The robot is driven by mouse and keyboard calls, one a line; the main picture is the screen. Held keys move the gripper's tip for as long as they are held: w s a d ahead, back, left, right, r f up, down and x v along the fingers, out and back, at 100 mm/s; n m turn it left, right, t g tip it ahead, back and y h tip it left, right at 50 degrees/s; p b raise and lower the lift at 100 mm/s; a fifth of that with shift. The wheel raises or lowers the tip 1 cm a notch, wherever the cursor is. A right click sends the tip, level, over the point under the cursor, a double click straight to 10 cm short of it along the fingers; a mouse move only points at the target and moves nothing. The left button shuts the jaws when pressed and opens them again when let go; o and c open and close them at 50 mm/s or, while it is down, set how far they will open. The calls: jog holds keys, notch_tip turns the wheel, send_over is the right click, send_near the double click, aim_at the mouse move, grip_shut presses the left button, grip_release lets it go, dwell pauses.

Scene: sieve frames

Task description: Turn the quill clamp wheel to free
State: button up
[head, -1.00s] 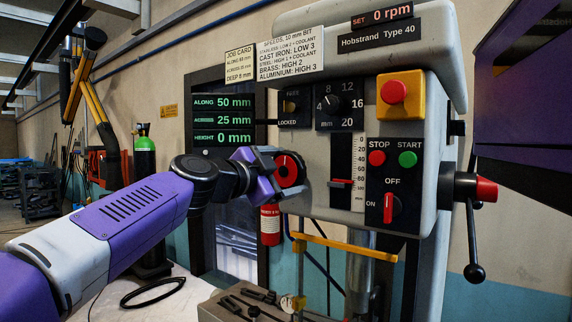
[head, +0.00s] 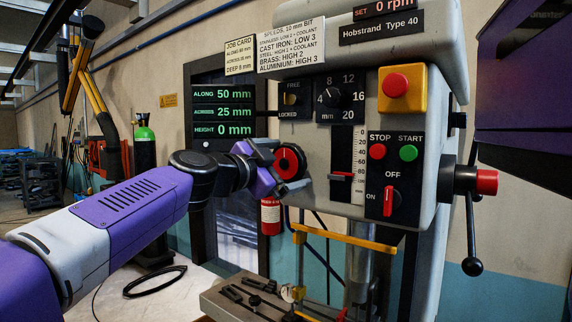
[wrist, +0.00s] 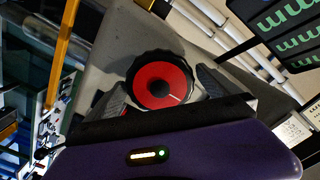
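The quill clamp wheel (head: 289,161) is a red disc with a black knurled rim on the front of the drill press. It also shows in the wrist view (wrist: 161,84), face on, with a dark hub and a thin pale line. Above it is a small plate (head: 291,106) marked FREE and LOCKED; which one is set I cannot tell. My gripper (head: 277,164) is at the wheel. In the wrist view its dark fingers (wrist: 160,86) stand apart, one on each side of the wheel, with slim gaps to the rim. I see no clear contact.
Right of the wheel are a dial (head: 341,97), a depth scale with a red pointer (head: 341,176), STOP and START buttons (head: 393,152), a red button on yellow (head: 402,87) and a lever (head: 472,230). A yellow bar (head: 345,238) crosses below. The drill table (head: 225,299) is lower.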

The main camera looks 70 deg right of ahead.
jog(key=b+v, duration=0.2)
jog(key=v, duration=0.5)
jog(key=shift+a, duration=0.4)
jog(key=shift+w, duration=0.1)
